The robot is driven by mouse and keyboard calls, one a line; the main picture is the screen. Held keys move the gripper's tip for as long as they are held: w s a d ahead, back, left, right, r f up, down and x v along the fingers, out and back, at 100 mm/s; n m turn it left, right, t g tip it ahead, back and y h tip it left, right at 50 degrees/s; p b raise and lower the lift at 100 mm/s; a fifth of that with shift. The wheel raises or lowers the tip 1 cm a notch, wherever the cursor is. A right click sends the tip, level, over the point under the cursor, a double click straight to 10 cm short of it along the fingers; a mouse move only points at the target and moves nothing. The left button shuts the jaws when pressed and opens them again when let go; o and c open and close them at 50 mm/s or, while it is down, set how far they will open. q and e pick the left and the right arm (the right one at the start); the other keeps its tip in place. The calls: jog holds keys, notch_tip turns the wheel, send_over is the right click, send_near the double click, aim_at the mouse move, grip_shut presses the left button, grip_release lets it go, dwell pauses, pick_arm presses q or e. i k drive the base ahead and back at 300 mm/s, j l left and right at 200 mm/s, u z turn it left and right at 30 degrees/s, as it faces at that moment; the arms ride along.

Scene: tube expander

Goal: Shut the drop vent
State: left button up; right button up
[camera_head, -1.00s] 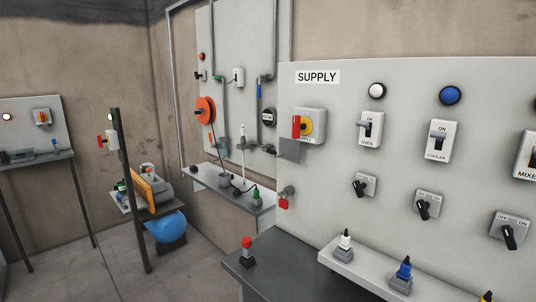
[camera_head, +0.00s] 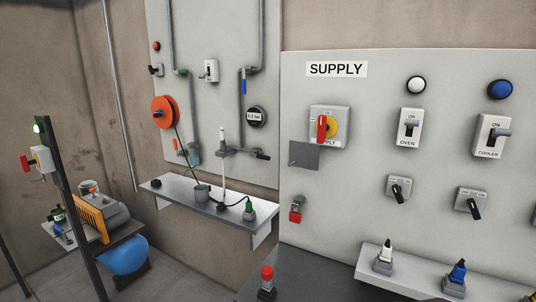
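No label reading drop vent shows, so I cannot tell which part it is. The pipe panel (camera_head: 219,110) on the back wall carries grey pipes with a green fitting (camera_head: 182,72), a blue fitting (camera_head: 243,87), a round gauge (camera_head: 256,116) and an orange reel (camera_head: 165,112). A small dark-handled fitting (camera_head: 155,70) sits at its left edge, and another dark handle (camera_head: 262,156) at its lower right. Whether any valve is open or shut is too small to tell. Neither of my grippers is in view.
A shelf (camera_head: 170,198) juts out below the pipe panel. The SUPPLY board (camera_head: 430,150) with switches stands at right, a dark bench (camera_head: 305,275) below it. At left are a dark post (camera_head: 67,200) and a compressor with a blue tank (camera_head: 122,255). Some floor between is clear.

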aim_at(267, 157)
jog(key=i+j+z, duration=0.1)
jog(key=j, duration=0.25)
jog(key=i+j+z, duration=0.1)
jog(key=i+j, duration=0.15)
jog(key=j, duration=0.15)
jog(key=i+j+z, duration=0.15)
jog(key=j, duration=0.25)
jog(key=i+j+z, duration=0.1)
jog(key=j, duration=0.3)
jog(key=i+j+z, duration=0.1)
jog(key=j, duration=0.35)
jog(key=i+j+z, duration=0.1)
jog(key=j, duration=0.3)
jog(key=i, duration=0.05)
